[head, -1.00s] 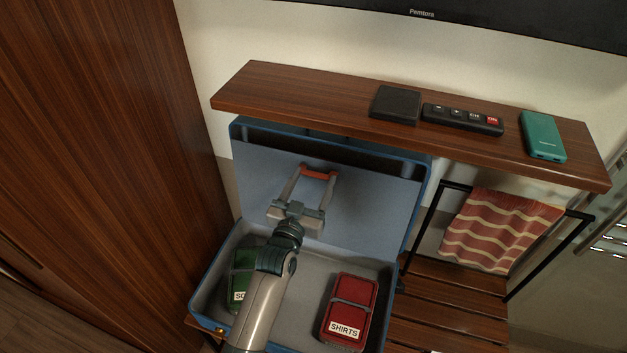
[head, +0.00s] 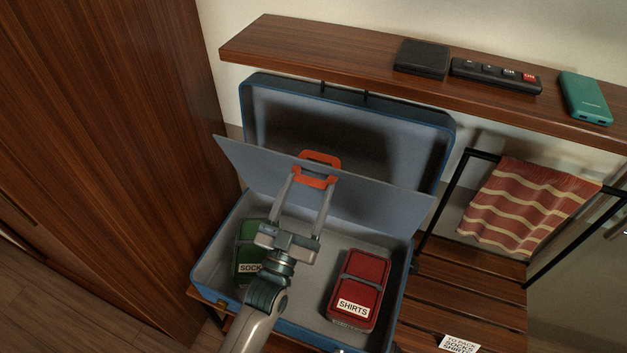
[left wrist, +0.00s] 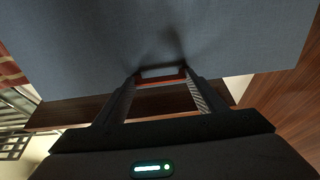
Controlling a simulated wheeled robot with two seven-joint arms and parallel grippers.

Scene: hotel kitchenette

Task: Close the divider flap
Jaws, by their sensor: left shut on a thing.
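The divider flap (head: 375,203) is a thin grey-blue panel in the open blue suitcase (head: 447,150). It leans forward, apart from the upright lid, over the back of the base. An orange-red pull (head: 320,157) is at its upper middle. My left gripper (head: 314,178) is shut on this pull. The left wrist view shows the flap (left wrist: 165,35) filling the top, with the pull (left wrist: 160,83) between the fingers. A green pouch (head: 249,243), partly hidden by my gripper, and a red "SHIRTS" pouch (head: 361,285) lie in the base. My right gripper is out of view.
A wooden shelf (head: 330,55) above the lid holds a black box (head: 421,58), a dark remote (head: 495,76) and a teal device (head: 585,98). A striped towel (head: 525,205) hangs at right. A wooden cabinet (head: 110,130) stands close at left.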

